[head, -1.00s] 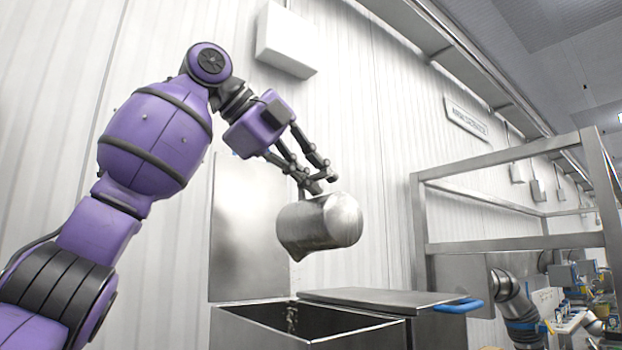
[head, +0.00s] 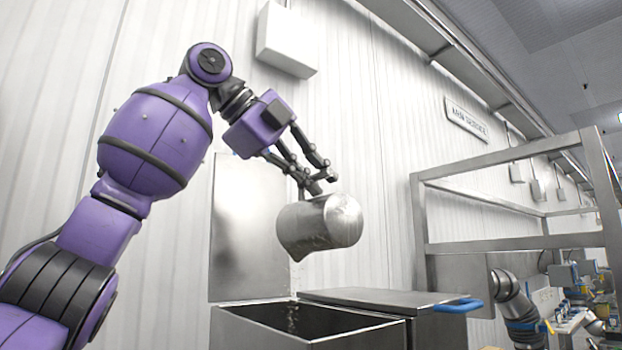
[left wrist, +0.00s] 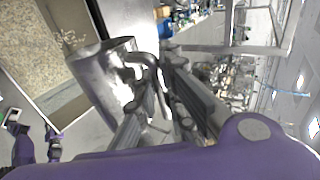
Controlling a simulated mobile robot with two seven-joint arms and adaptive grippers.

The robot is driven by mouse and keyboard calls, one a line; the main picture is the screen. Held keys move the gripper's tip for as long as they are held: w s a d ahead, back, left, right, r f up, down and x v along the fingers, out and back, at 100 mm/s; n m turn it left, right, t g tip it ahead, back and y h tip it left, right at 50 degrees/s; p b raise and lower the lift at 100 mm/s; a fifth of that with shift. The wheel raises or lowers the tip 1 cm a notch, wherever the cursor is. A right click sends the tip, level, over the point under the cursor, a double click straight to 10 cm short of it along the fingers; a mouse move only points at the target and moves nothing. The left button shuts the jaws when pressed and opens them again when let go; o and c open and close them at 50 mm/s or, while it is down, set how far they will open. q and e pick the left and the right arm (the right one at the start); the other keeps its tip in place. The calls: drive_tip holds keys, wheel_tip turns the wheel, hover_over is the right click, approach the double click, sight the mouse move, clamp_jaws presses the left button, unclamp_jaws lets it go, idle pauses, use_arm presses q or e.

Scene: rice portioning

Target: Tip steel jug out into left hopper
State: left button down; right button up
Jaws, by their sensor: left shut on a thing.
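The steel jug (head: 318,224) is tipped far over on its side above the open left hopper (head: 300,322), with its spout hanging down at the left. In the head view my left gripper (head: 322,182) is shut on the jug's handle, above and behind the body. The left wrist view shows the jug (left wrist: 104,84) with its mouth toward the hopper, and the gripper (left wrist: 155,80) at its handle. Pale grains (left wrist: 72,38) show near the mouth and in the hopper. A few specks show inside the hopper in the head view.
The left hopper's lid (head: 250,230) stands open against the wall. A closed lid with a blue handle (head: 458,305) covers the hopper to the right. A steel frame (head: 515,245) stands further right. A white box (head: 287,42) hangs on the wall above.

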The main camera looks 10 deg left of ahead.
use_arm(q)
drive_tip(key=shift+r+m+t+y, duration=0.4)
drive_tip(key=shift+r+m+y, duration=0.1)
drive_tip(key=shift+m, duration=0.2)
drive_tip(key=r+m+t+y, duration=0.1)
drive_tip(key=m, duration=0.1)
drive_tip(key=r+m+t+y, duration=0.1)
drive_tip(key=m+t, duration=0.1)
drive_tip(key=r+m+t+y, duration=0.1)
drive_tip(key=m+t+y, duration=0.1)
drive_tip(key=shift+s+d+r, duration=0.1)
drive_tip(key=shift+s+r, duration=0.1)
drive_tip(key=m+t, duration=0.1)
drive_tip(key=r+m+t, duration=0.1)
drive_tip(key=m+t, duration=0.1)
drive_tip(key=m, duration=0.1)
drive_tip(key=shift+w+r+y, duration=0.15)
drive_tip(key=shift+r+y, duration=0.2)
drive_tip(key=shift+y, duration=0.05)
